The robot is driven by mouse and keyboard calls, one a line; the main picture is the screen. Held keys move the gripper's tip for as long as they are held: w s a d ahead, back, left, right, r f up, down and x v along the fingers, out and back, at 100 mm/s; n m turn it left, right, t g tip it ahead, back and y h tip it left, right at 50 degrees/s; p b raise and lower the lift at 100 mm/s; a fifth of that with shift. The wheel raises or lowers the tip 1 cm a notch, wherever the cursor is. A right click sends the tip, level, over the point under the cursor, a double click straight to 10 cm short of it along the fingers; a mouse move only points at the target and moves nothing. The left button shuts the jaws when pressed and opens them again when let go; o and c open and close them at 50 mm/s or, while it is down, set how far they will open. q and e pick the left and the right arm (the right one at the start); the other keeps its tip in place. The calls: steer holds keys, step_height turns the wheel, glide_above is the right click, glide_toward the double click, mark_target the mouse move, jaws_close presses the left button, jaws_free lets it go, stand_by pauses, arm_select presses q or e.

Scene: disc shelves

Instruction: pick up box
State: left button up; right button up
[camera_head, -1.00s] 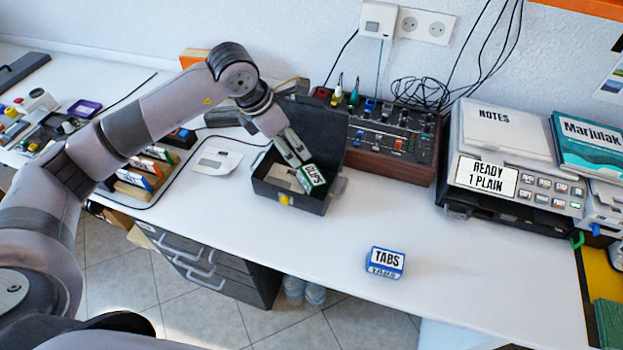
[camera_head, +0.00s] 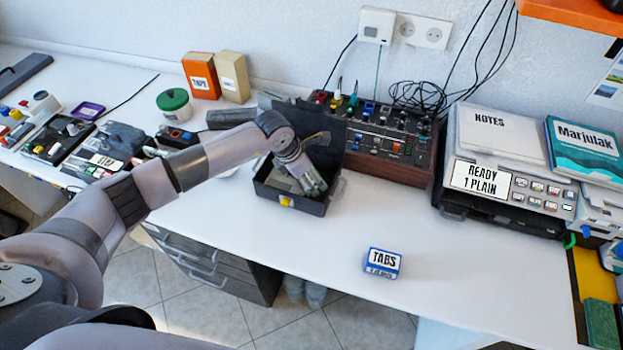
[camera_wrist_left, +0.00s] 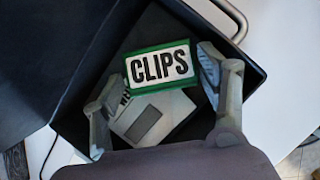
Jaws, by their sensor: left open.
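A white CLIPS box with a green edge (camera_wrist_left: 158,66) lies in an open black case (camera_head: 306,207). The case's upright lid is at the back, and its dark wall shows in the left wrist view (camera_wrist_left: 252,72). My left gripper (camera_head: 313,186) reaches down into the case and hides the CLIPS box in the head view. In the left wrist view its open fingers (camera_wrist_left: 162,68) stand either side of the box; contact cannot be told. A pale object with a grey panel (camera_wrist_left: 148,118) lies beside the box. A blue and white TABS box (camera_head: 383,263) stands on the bench. My right gripper is out of view.
A control panel with knobs (camera_head: 375,138) stands behind the case. A grey machine labelled READY 1 PLAIN (camera_head: 512,185) is at the right. Orange (camera_head: 201,75) and beige (camera_head: 233,76) boxes stand at the back left. The bench front is clear around the TABS box.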

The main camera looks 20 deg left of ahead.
arm_select(q)
steer(key=shift+x, duration=1.1)
steer(key=c, duration=0.9)
